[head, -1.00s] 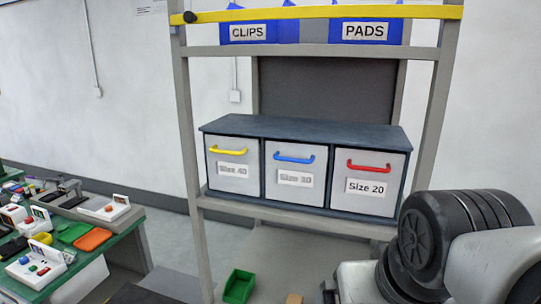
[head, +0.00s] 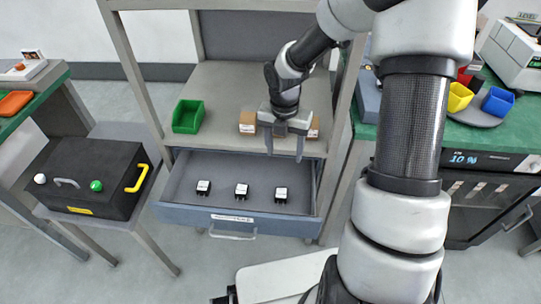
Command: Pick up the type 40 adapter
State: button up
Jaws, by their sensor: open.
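Three small black adapters with white tops lie in a row in an open grey-blue drawer (head: 183,205). There is a left one (head: 203,187), a middle one (head: 241,190) and a right one (head: 281,194). Their labels are too small to read, so I cannot tell which is type 40. My gripper (head: 284,154) points down with its two fingers apart and nothing between them. It hangs above the back right part of the drawer, apart from the adapters.
A green bin (head: 187,116) and brown boxes, one (head: 248,122) beside my gripper, stand on the shelf above the drawer. Rack posts flank the drawer. A black case (head: 88,178) with a yellow handle sits on a side table at left. A green-topped bench (head: 465,130) is at right.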

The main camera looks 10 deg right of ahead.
notch_tip(320, 180, down, 6)
jog(key=w+n+b, duration=0.1)
jog(key=n, duration=0.2)
jog(key=b, duration=0.4)
send_over(281, 193)
notch_tip(281, 193, down, 10)
jog(key=shift+w+d+f, duration=0.1)
jog(key=shift+w+f, duration=0.05)
jog(key=shift+f, duration=0.1)
jog(key=shift+f+b, duration=1.1)
jog(key=shift+f, duration=1.8)
jog(key=shift+c, duration=0.4)
jog(key=c, duration=1.1)
